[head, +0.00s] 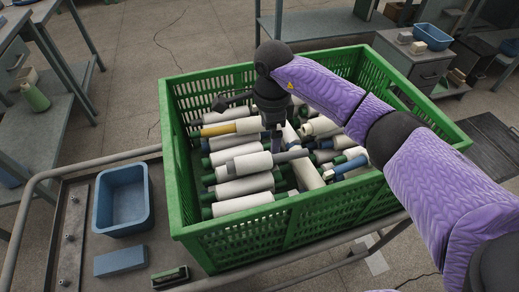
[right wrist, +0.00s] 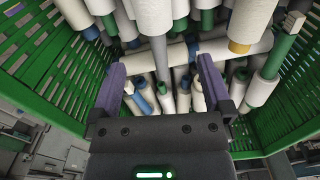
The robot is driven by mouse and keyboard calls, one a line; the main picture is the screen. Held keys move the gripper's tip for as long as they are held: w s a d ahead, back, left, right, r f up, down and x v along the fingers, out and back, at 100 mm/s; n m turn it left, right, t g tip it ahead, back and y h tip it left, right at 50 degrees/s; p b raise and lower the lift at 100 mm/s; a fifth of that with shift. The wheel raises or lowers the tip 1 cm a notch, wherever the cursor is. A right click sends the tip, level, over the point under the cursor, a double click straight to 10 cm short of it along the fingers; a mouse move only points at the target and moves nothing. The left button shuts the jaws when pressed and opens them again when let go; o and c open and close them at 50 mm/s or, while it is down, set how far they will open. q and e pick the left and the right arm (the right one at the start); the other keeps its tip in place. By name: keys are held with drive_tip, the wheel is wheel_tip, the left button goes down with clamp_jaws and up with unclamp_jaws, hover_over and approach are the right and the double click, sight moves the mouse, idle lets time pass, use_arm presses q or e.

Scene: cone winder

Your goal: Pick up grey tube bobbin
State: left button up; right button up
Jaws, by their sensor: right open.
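A white-wound bobbin on a grey tube (head: 250,164) lies on the pile in the green crate (head: 285,238); its bare grey end points right. In the right wrist view, a white bobbin with a grey tube end (right wrist: 160,58) lies between and beyond my fingers; I cannot tell if it is the same one. My right gripper (head: 277,143) points down over the middle of the pile. In the right wrist view its two fingers (right wrist: 162,80) stand wide apart with nothing gripped. The gripper hides part of the pile. My left gripper is not in view.
Bobbins with green, blue and yellow (head: 218,129) tubes crowd around. The crate's slatted walls rise around the pile. A blue bin (head: 123,225), a blue block (head: 120,261) and a small dark green-edged object (head: 169,276) are on the cart at left. A drawer cabinet (head: 415,70) stands behind right.

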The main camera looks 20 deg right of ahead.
sight(275, 156)
drive_tip(key=f+b, duration=0.1)
drive_tip(key=f, duration=0.2)
drive_tip(key=f+b, duration=0.1)
drive_tip(key=f, duration=0.2)
drive_tip(key=s+d+f+b, duration=0.1)
drive_tip(key=f, duration=0.2)
drive_tip(key=shift+d+f, duration=0.1)
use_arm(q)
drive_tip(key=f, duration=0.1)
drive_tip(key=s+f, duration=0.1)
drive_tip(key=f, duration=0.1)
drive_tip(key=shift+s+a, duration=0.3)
use_arm(e)
drive_tip(key=shift+w, duration=0.1)
drive_tip(key=c, duration=1.3)
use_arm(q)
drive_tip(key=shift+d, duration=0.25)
